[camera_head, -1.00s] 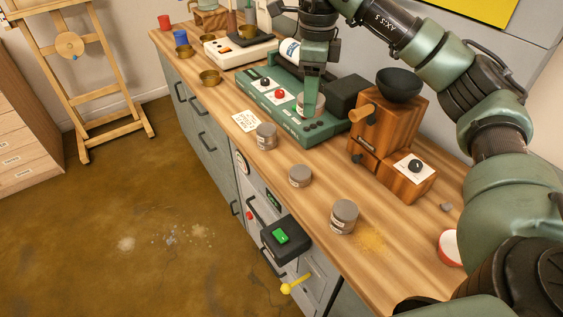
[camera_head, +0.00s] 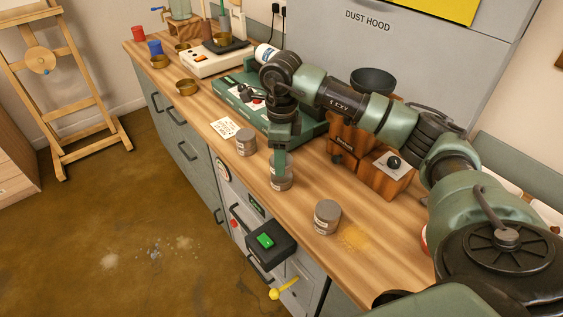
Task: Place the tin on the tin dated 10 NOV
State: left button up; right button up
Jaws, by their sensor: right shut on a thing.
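My right gripper (camera_head: 280,166) points down over the counter, shut on a small grey tin (camera_head: 279,170). Its fingers partly cover that tin. The held tin is right above another grey tin (camera_head: 282,185), the middle one of the counter row, and looks lined up with it. I cannot tell whether the two touch. A further grey tin (camera_head: 246,142) stands to the left, and a larger-looking one (camera_head: 327,217) stands nearer at the right. The tins have pale labels, too small to read here, so I cannot tell which says 10 NOV. My left gripper is not in view.
A written card (camera_head: 225,128) lies on the wooden counter (camera_head: 300,223). Behind my gripper are a green machine (camera_head: 236,98) and a wooden grinder (camera_head: 385,180). A black box with a green button (camera_head: 265,241) juts from the front.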

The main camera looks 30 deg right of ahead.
notch_tip(320, 180, down, 2)
jog(key=shift+f, duration=0.2)
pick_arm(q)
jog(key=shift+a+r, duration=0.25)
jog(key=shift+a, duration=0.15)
pick_arm(e)
jog(key=shift+f, duration=0.1)
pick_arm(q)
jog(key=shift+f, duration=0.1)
pick_arm(e)
jog(key=shift+f, duration=0.1)
jog(key=shift+f, duration=0.15)
jog(key=o, duration=1.4)
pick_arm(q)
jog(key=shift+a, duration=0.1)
pick_arm(e)
jog(key=shift+r, duration=0.2)
